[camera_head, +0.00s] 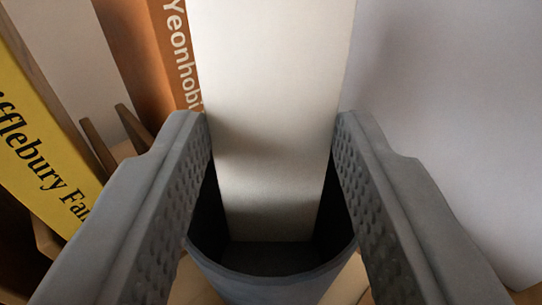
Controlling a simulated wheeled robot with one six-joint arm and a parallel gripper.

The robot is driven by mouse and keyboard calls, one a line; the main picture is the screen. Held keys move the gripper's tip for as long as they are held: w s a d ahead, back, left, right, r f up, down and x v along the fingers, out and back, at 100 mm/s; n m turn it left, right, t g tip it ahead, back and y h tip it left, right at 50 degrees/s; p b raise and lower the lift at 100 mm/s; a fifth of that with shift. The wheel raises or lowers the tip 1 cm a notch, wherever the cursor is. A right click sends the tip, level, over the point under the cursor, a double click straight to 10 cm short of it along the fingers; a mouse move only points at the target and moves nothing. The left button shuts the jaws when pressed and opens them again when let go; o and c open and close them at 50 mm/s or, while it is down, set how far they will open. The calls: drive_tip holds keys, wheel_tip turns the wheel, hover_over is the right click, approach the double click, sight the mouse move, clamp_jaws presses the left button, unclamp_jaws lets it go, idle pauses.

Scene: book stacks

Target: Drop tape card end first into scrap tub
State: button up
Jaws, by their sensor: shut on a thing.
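A flat, pale cream tape card (270,60) runs down the middle of the view from the top edge. My gripper (273,125) has one grey, dimpled finger on each side of it and is shut on its long edges. The card's lower end shows against the dark opening of a grey scrap tub (270,288). The tub's front rim shows below and between my fingers, and the fingers cover its sides. I cannot tell how far the card's end reaches below the rim. The card's upper end is out of view.
An orange-brown book with white lettering (180,55) stands behind at the left. A yellow book with black lettering (45,150) leans at the far left, near wooden slats (100,145). A plain pale grey surface (450,90) fills the right side.

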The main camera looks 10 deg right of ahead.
drive_tip(key=shift+f, duration=0.2)
drive_tip(key=o, duration=1)
drive_tip(key=shift+r, duration=0.1)
drive_tip(key=shift+r, duration=4.95)
